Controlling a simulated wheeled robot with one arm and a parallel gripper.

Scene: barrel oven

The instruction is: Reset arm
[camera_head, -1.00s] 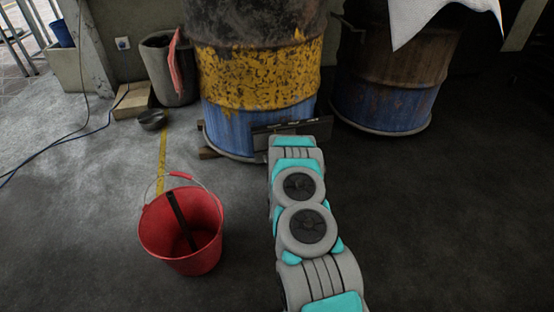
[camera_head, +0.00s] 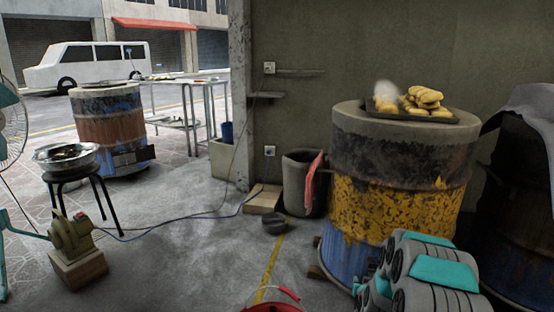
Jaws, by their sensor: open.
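My arm (camera_head: 425,275) shows at the lower right as grey and teal links, folded close to the camera. It overlaps the lower part of the yellow and blue barrel oven (camera_head: 385,205) in the picture. My gripper is not in view, so I cannot see its fingers or anything near them.
Bread lies on a dark tray (camera_head: 440,119) on the barrel. A red bucket (camera_head: 272,308) shows at the bottom edge. A second barrel (camera_head: 520,200) stands right, a stool (camera_head: 75,180) and blower (camera_head: 72,235) left. The middle floor is mostly clear.

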